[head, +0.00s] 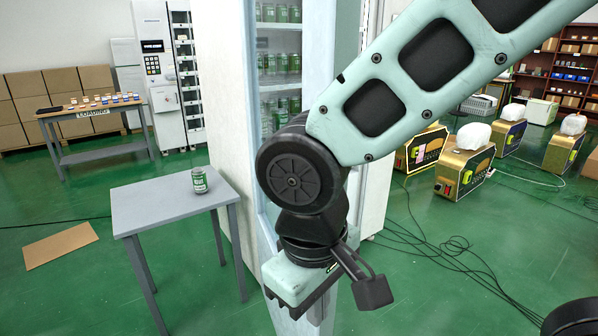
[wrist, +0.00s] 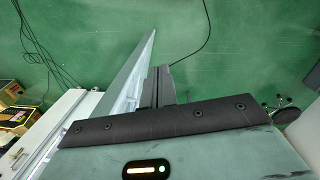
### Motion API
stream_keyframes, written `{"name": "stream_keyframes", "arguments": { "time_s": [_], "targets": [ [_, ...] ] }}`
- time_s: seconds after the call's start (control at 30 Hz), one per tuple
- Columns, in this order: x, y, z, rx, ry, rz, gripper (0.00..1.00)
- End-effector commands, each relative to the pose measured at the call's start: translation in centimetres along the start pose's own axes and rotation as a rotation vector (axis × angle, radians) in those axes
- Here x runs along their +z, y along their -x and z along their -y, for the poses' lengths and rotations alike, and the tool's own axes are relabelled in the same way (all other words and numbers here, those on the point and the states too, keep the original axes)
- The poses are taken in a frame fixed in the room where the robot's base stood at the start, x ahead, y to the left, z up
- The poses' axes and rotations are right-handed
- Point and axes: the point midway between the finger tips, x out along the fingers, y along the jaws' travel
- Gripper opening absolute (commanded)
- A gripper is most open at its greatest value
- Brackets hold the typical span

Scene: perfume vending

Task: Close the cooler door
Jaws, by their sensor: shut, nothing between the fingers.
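The cooler (head: 226,90) is a tall white cabinet with green cans on shelves. Its pale blue-framed door (head: 345,312) stands open, swung out toward me and seen nearly edge-on. My arm hides much of the door's middle. My gripper (head: 312,306) is low in front of the door and points down; its fingertips are mostly hidden in the head view. In the wrist view, my dark fingers (wrist: 158,86) are shut and empty, just right of the pale door (wrist: 128,80). I cannot tell whether they touch it.
A grey table (head: 165,205) with one green can (head: 199,180) stands left of the cooler. Gold machines (head: 465,165) stand on the right, with loose black cables (head: 440,255) on the floor. The green floor right of the door is otherwise mostly clear.

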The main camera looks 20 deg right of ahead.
Motion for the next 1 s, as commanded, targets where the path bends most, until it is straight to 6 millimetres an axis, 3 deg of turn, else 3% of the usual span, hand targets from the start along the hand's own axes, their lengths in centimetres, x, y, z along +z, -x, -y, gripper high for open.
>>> {"name": "stream_keyframes", "arguments": {
  "time_s": [0.03,0.2,0.4,0.5,0.73,1.0],
  "targets": [
    [-1.6,3.0,-0.2,0.049,-0.044,-0.001,0.00],
    [-7.0,8.5,-2.1,0.257,-0.271,-0.075,0.00],
    [-11.5,13.8,-3.5,0.440,-0.477,-0.233,0.00],
    [-12.5,15.1,-3.7,0.480,-0.530,-0.285,0.00],
    [-13.1,14.2,-4.8,0.498,-0.555,-0.305,0.00],
    [-13.8,9.9,-7.6,0.500,-0.554,-0.301,0.00]
  ]
}}
